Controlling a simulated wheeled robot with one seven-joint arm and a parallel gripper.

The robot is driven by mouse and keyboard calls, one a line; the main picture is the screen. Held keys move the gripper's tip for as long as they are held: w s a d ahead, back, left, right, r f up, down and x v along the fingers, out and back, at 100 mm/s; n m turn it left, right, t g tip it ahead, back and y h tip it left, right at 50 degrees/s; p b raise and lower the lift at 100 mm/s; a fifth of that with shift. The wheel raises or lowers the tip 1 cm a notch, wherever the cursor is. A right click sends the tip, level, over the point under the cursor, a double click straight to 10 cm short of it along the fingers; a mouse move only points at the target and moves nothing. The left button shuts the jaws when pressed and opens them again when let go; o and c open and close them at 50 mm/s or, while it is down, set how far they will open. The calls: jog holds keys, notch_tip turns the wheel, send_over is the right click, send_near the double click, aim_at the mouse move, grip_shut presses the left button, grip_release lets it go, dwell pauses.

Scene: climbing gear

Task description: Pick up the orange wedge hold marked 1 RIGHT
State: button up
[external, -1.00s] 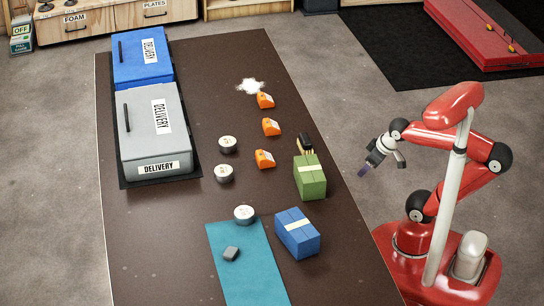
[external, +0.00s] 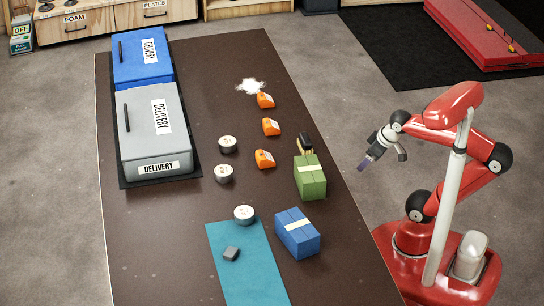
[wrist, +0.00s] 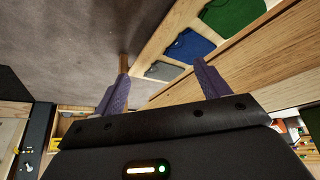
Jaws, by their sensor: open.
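Three orange wedge holds stand in a line on the dark table in the external view: a far one (external: 265,101), a middle one (external: 271,127) and a near one (external: 264,159). Each has a pale label, too small to read, so I cannot tell which is marked 1 RIGHT. My gripper (external: 364,164) is off the table's right edge, to the right of the green box. In the wrist view my gripper (wrist: 160,88) shows two purple fingers spread apart with nothing between them; no wedge hold is visible there.
A green box (external: 310,178), a brush (external: 305,143) and a blue box (external: 297,234) stand along the table's right side. Several round tins, one of them here (external: 228,145), lie left of the wedges. Grey (external: 155,130) and blue (external: 142,58) delivery boxes fill the far left. White powder (external: 250,86) lies beyond the wedges.

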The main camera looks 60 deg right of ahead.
notch_tip(320, 180, up, 15)
jog(key=m+t+y+b, duration=0.3)
jog(key=m+y, duration=0.6)
jog(key=m, duration=1.8)
send_over(266, 96)
jog(key=s+d+p, duration=0.1)
jog(key=s+d, duration=0.3)
jog(key=shift+t+y, duration=0.3)
jog(key=shift+t, duration=0.2)
notch_tip(266, 96, down, 6)
jog(key=shift+w+a+r, duration=0.1)
jog(key=shift+r, duration=0.15)
jog(key=x, duration=0.2)
jog(key=shift+w+a+f, duration=0.1)
jog(key=shift+a+f, duration=0.05)
jog(key=shift+a, duration=0.05)
jog(key=x, duration=0.5)
jog(key=shift+a, duration=0.2)
jog(key=c, duration=1.1)
